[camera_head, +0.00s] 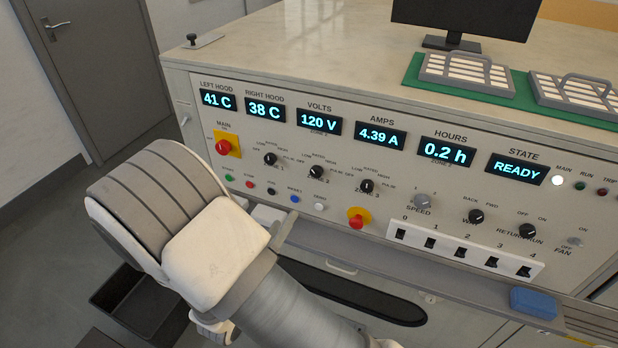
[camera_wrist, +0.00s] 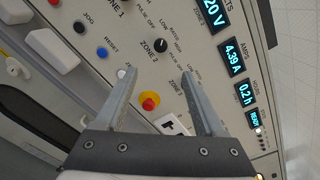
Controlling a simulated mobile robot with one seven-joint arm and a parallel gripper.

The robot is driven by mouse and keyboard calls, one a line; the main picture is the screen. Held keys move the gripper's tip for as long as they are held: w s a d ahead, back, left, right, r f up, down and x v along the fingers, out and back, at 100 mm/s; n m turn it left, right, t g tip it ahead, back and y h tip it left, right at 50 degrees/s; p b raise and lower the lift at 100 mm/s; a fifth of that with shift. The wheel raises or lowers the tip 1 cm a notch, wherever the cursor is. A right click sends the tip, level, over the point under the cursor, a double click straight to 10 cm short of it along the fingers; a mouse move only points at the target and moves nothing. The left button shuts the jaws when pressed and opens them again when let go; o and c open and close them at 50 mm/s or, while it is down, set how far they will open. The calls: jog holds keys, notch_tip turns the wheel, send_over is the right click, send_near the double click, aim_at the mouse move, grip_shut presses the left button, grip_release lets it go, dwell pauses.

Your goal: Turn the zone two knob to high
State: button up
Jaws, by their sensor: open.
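The zone two knob (camera_head: 316,172) is a small round black knob with a light mark, in the middle of the row of three zone knobs on the panel. It also shows in the wrist view (camera_wrist: 161,45), just beyond and between my fingertips. Its printed positions include low, rated, high, pulse and off; the mark is too small to read surely. My gripper (camera_wrist: 157,74) is open and empty, its fingers apart and pointing at the panel. The fingers do not visibly touch the knob. In the head view my arm mostly hides the gripper.
The zone one knob (camera_head: 270,159) and zone three knob (camera_head: 366,186) flank it. A red mushroom button (camera_wrist: 150,101) on yellow sits between my fingers, lower on the panel. Small coloured buttons and a white switch strip (camera_head: 448,249) are nearby. A ledge (camera_head: 380,252) runs below.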

aim_at(315, 173)
jog(key=x, duration=1.7)
jog(key=shift+w+d, duration=0.1)
jog(key=shift+c, duration=0.4)
grip_shut()
